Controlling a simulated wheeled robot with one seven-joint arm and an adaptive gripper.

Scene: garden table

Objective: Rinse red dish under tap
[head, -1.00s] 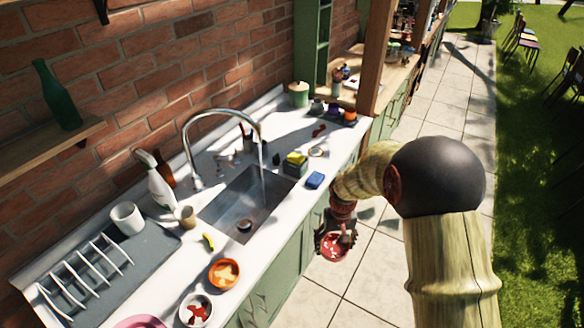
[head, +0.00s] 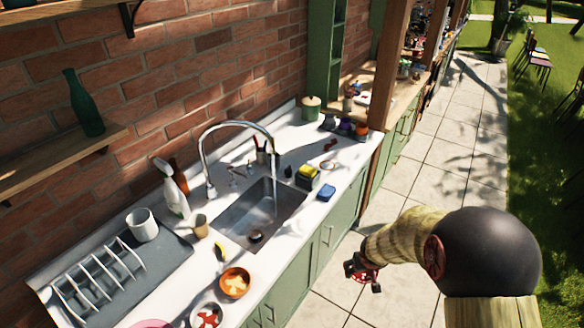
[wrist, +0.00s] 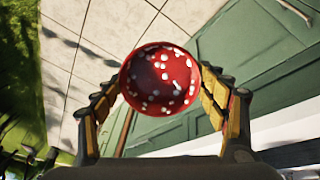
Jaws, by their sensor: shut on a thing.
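My gripper (wrist: 160,88) is shut on the red dish (wrist: 160,70), its fingers on opposite sides of the rim. White bits speckle the inside of the dish. In the head view my gripper (head: 363,272) and the dish (head: 369,277) are out over the paving, to the right of the counter front, and the dish is small and partly hidden by the fingers. The chrome tap (head: 207,160) arches over the steel sink (head: 245,228). A thin stream of water (head: 275,195) falls from it into the basin.
The dish rack (head: 95,280) is at far left. The paving is clear.

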